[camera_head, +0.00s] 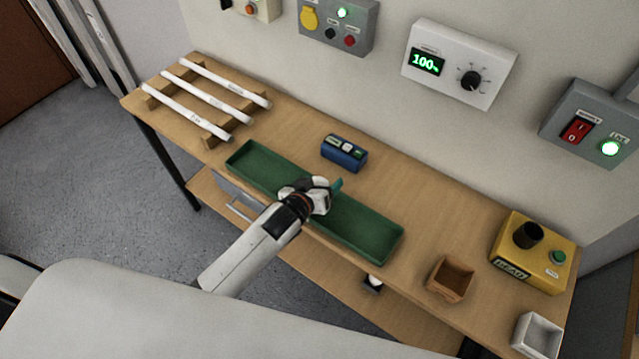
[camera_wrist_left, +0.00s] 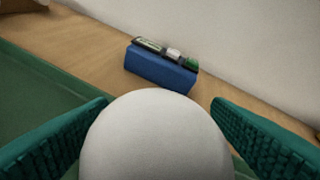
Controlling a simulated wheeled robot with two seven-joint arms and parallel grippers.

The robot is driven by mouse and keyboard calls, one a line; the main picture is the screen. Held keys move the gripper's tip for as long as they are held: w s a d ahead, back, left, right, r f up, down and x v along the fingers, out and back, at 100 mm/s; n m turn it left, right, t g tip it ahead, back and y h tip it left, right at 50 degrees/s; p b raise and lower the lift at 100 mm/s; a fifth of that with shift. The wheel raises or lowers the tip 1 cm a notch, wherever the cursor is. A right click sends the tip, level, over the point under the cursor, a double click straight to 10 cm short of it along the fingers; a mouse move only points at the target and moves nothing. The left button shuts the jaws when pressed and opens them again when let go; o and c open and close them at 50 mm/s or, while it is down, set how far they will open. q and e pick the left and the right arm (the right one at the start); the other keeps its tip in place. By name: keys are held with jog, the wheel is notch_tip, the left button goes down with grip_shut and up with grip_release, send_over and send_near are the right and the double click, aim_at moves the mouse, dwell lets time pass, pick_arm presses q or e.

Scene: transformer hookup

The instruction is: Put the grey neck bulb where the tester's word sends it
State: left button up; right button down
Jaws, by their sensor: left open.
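My left gripper (camera_head: 324,190) is over the middle of the green tray (camera_head: 372,232). In the left wrist view its two teal fingers (camera_wrist_left: 158,140) stand open on either side of a round white bulb (camera_wrist_left: 155,138). The bulb's neck is hidden, so its colour cannot be told. The yellow tester (camera_head: 540,277) is at the bench's right end, with a dark socket, a green button and a word plate that seems to read DEAD; the small letters are hard to read. A brown box (camera_head: 436,289) and a white box (camera_head: 519,338) stand near it. My right gripper is not in view.
A blue device (camera_head: 343,153) stands behind the tray and also shows in the left wrist view (camera_wrist_left: 160,70). White tubes (camera_head: 206,90) lie on a wooden rack at the left. Wall boxes line the back.

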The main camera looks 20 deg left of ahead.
pick_arm(q)
jog(key=shift+r, duration=0.2)
jog(key=v, duration=1.2)
jog(key=shift+b, duration=0.4)
